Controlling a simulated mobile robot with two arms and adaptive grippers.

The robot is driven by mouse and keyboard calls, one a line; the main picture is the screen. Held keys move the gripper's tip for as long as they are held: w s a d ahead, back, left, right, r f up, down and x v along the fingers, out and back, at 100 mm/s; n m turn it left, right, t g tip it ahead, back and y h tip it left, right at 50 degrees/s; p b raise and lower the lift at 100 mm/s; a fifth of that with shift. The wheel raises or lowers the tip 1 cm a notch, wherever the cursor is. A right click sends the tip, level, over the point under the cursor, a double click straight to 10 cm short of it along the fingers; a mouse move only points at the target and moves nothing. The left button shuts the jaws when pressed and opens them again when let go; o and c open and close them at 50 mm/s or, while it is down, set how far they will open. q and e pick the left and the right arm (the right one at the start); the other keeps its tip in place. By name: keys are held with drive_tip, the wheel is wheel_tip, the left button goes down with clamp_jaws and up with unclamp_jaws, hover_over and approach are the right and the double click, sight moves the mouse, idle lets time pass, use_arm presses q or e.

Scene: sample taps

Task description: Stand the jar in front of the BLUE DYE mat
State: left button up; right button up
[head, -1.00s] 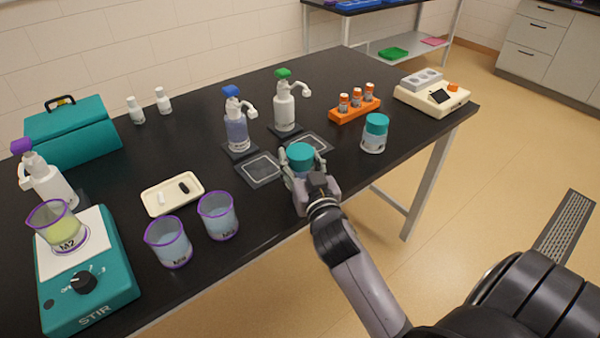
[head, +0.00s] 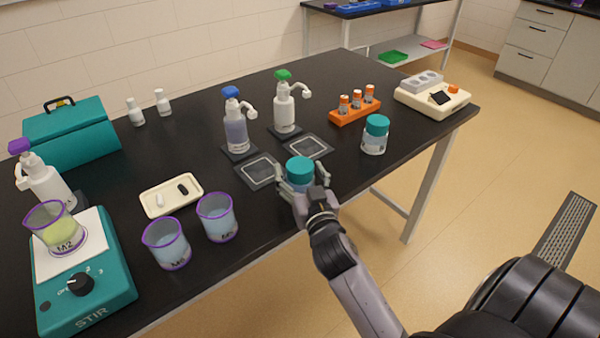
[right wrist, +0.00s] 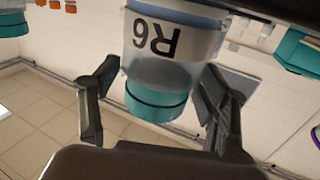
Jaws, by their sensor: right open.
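The jar (head: 299,173) has a teal lid and clear body, and stands upright near the table's front edge. It is just in front of the mat (head: 258,170) before the blue-topped pump bottle (head: 236,125); the mat's lettering is unreadable. My right gripper (head: 299,188) is open, with its fingers on either side of the jar. In the right wrist view the jar (right wrist: 172,62) appears upside down, marked R6, between the spread fingers (right wrist: 160,100). Whether its base touches the table is hidden by the gripper. My left gripper is out of view.
A second mat (head: 307,147) lies before the green-topped pump bottle (head: 285,108). Another teal-lidded jar (head: 375,136) stands to the right, near an orange vial rack (head: 354,112). Two beakers (head: 217,218) (head: 167,245) and a cream tray (head: 171,195) are to the left.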

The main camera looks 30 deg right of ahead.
drive_tip(key=shift+r, duration=0.1)
drive_tip(key=shift+s, duration=0.1)
drive_tip(key=b+v, duration=0.2)
drive_tip(key=v, duration=0.9)
drive_tip(key=shift+s+a, duration=0.15)
drive_tip(key=shift+s, duration=0.25)
